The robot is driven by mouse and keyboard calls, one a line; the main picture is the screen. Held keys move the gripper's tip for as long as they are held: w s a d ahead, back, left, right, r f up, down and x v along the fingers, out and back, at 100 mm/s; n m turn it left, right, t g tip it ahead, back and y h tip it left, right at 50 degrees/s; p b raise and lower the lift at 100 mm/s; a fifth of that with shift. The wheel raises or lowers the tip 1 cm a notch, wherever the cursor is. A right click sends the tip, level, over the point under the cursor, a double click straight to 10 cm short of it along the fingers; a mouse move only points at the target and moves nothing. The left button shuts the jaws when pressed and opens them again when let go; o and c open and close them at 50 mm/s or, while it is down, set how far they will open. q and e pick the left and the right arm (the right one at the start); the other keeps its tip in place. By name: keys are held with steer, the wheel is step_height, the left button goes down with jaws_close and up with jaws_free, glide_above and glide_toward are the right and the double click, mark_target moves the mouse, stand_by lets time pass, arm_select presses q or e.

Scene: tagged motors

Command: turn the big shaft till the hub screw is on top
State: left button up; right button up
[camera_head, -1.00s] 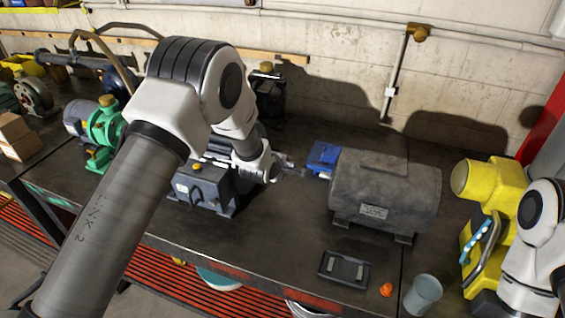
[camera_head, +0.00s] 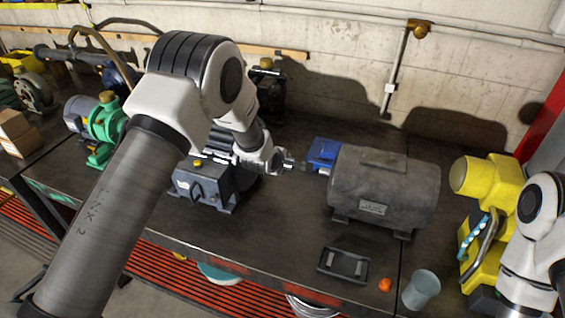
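The big grey motor (camera_head: 385,192) lies on the dark bench with its shaft side facing left. My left gripper (camera_head: 297,165) is at the left end of that motor, by the shaft, with its fingers pointing right. The shaft and hub are small and largely covered by the fingers, so I cannot tell whether the fingers are around or beside them, or open or shut. I cannot make out the hub screw. My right arm shows at the right edge, but its gripper is out of view.
A blue box (camera_head: 323,153) stands behind the shaft. A dark gearbox (camera_head: 205,188) stands left of my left gripper. A black tray (camera_head: 343,265), an orange piece (camera_head: 385,285) and a grey cup (camera_head: 421,290) are in front. A yellow machine (camera_head: 492,190) stands at right.

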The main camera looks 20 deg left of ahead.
stand_by(0.6)
arm_select(q)
steer(key=o, duration=1.1)
steer(key=shift+o, duration=0.3)
steer(key=shift+w, duration=0.1)
steer(key=shift+f, duration=0.1)
steer(key=v, duration=1.2)
